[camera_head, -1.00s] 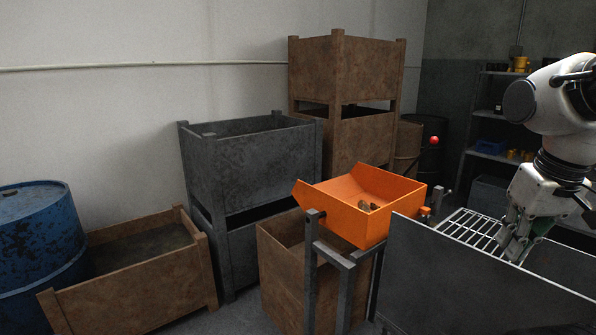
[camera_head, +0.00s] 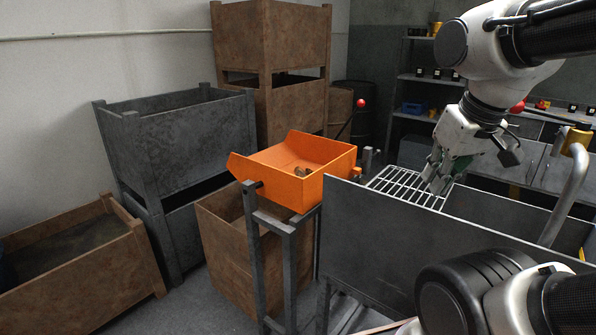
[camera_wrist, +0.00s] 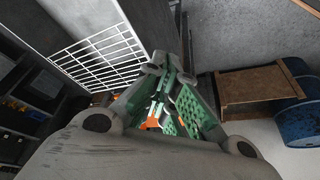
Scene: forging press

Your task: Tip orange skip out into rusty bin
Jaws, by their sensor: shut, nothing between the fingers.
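The orange skip (camera_head: 268,172) sits level on a dark grey frame (camera_head: 288,270) in the head view, with a few small brownish pieces (camera_head: 301,171) inside. A black lever with a red ball (camera_head: 361,103) rises behind its right side. The rusty bin (camera_head: 222,252) stands on the floor below and to the left of the skip, partly behind the frame; its inside is mostly hidden. My gripper (camera_head: 434,183) is shut and empty over the wire grate, to the right of and apart from the skip. In the wrist view its green-padded fingers (camera_wrist: 172,65) come together, with orange patches beyond them.
A grey tank (camera_head: 400,245) with a wire grate (camera_head: 402,184) stands right of the skip. Grey stacked crates (camera_head: 180,140), rusty stacked crates (camera_head: 270,35) and a low rusty crate (camera_head: 75,270) stand left and behind. A blue drum (camera_wrist: 300,112) shows in the wrist view.

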